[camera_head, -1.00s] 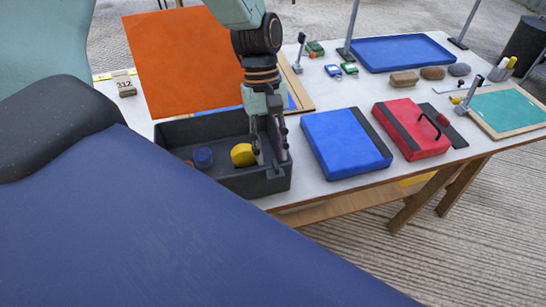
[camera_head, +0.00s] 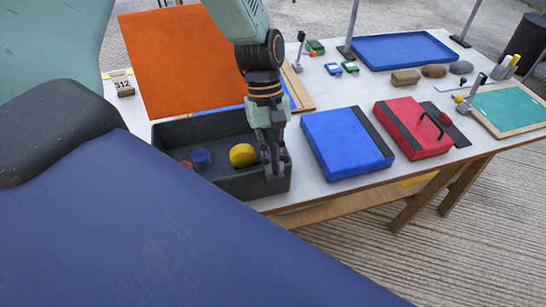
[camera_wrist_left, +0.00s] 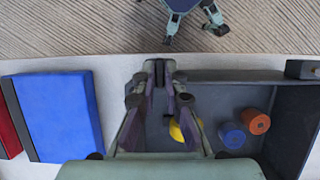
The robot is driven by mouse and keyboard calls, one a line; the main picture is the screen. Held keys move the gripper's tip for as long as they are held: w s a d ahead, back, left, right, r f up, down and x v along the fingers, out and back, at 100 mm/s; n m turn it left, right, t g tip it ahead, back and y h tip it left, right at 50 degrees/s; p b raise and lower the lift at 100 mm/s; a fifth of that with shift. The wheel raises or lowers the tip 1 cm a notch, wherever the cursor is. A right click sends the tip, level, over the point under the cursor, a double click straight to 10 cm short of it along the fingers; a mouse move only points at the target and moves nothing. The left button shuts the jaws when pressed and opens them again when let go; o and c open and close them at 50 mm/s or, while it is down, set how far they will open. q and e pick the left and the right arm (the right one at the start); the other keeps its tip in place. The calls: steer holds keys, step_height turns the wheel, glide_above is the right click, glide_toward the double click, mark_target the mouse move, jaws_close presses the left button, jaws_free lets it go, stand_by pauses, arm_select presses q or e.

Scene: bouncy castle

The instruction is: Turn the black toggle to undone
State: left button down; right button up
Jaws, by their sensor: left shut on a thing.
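My left gripper (camera_head: 270,172) points down at the right end of the dark grey crate (camera_head: 220,187). In the left wrist view its fingertips (camera_wrist_left: 160,72) close over a small dark piece at the crate's corner, which I take for the black toggle; the fingers largely hide it, and its turn position cannot be read. Inside the crate are a yellow round piece (camera_head: 242,155), a blue one (camera_head: 201,157) and an orange one (camera_wrist_left: 256,121). My right gripper (camera_wrist_left: 195,36) shows at the top of the left wrist view, fingers apart and empty, over the floor.
A blue pad (camera_head: 345,145) and a red pad (camera_head: 412,127) with a black handle lie right of the crate. An orange board (camera_head: 180,62) stands behind it. A blue tray (camera_head: 405,66) is farther back. White tabletop is bare between the pads and the back items.

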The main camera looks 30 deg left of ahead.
arm_select(q)
steer(key=shift+s+r, duration=0.1)
steer(key=shift+s, duration=0.15)
steer(key=shift+w, duration=0.15)
steer(key=shift+d, duration=0.1)
